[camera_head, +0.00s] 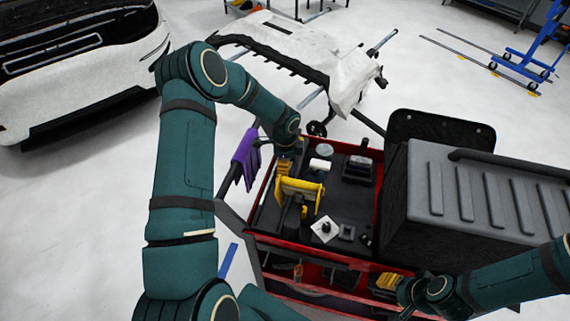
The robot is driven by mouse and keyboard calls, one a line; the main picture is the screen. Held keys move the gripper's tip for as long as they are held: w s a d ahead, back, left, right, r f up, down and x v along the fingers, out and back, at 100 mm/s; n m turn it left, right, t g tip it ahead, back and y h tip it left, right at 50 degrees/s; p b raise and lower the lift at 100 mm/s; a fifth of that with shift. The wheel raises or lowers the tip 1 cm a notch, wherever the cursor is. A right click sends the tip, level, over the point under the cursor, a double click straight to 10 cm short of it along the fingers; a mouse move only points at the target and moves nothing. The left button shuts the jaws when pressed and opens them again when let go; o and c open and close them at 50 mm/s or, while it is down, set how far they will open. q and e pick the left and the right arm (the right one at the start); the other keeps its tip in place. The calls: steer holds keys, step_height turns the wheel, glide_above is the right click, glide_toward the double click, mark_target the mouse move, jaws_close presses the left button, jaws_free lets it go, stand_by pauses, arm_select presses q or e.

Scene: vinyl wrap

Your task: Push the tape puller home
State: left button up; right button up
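A yellow tool (312,190), which looks like the tape puller, stands in the dark top tray of the red tool cart (262,185). My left gripper (287,158) hangs over the tray's left side, just behind the yellow tool. Its fingers are dark and small, so I cannot tell whether they are open or touch the tool. My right gripper (402,290) is low at the cart's front right, beside yellow items (386,281) on a lower level. Its fingers are too unclear to read.
The tray also holds a white square piece (325,229), a white roll (320,164) and dark boxes (357,169). A purple cloth (245,158) hangs at the cart's left. A large grey case (480,195) blocks the right. A white car bumper (310,55) stands behind.

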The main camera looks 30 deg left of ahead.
arm_select(q)
steer(key=shift+r, duration=0.15)
step_height(320, 180, up, 12)
stand_by(0.5)
